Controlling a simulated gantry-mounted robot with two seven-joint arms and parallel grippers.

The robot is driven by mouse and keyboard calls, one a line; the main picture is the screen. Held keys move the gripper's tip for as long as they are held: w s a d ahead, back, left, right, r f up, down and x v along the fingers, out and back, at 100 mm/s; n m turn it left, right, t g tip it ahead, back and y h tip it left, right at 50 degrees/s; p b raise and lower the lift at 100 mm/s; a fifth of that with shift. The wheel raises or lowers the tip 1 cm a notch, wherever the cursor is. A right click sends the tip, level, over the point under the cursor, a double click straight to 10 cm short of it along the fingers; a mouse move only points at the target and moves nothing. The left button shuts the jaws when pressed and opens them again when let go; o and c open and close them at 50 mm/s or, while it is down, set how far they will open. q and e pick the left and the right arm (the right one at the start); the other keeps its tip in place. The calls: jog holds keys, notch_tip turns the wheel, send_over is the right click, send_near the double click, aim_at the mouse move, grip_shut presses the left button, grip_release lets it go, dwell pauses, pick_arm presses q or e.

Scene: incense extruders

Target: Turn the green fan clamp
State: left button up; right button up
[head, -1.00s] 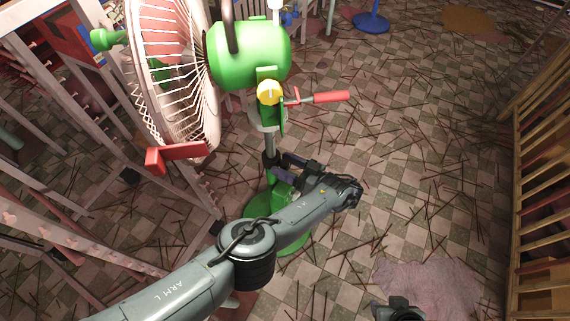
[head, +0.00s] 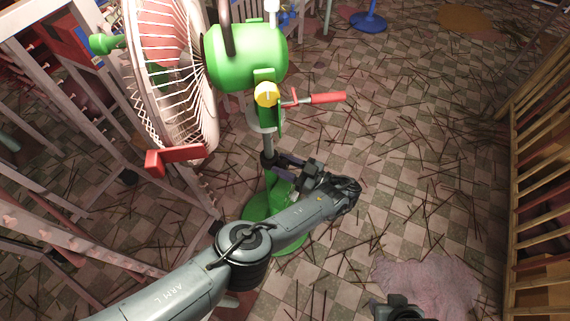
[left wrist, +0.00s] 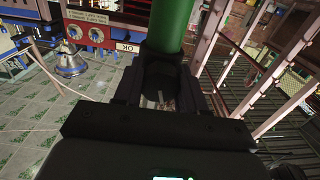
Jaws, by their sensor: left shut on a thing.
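The green fan (head: 247,55) stands upright on a grey pole above a round green base (head: 258,212). A yellow knob (head: 267,94) and a red-handled lever (head: 325,98) sit under its motor. My left gripper (head: 284,160) is low on the pole, close to a dark collar (head: 268,161). It is shut on a green part, which I take to be the fan clamp; the left wrist view shows a green cylinder (left wrist: 172,25) at the fingers. My left wrist and forearm hide some of the clamp and base.
White and pink racks (head: 60,225) crowd the left side. A wooden slatted frame (head: 540,190) lines the right. The tiled floor between is open, strewn with thin sticks. A pinkish cloth (head: 430,285) lies at the bottom right. A blue round base (head: 368,23) stands at the back.

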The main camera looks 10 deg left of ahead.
pick_arm(q)
jog(key=shift+f+n, duration=0.25)
jog(key=shift+n, duration=0.65)
jog(key=shift+a, duration=0.1)
jog(key=o, duration=1.1)
jog(key=shift+r, duration=0.1)
jog(key=shift+c, duration=0.2)
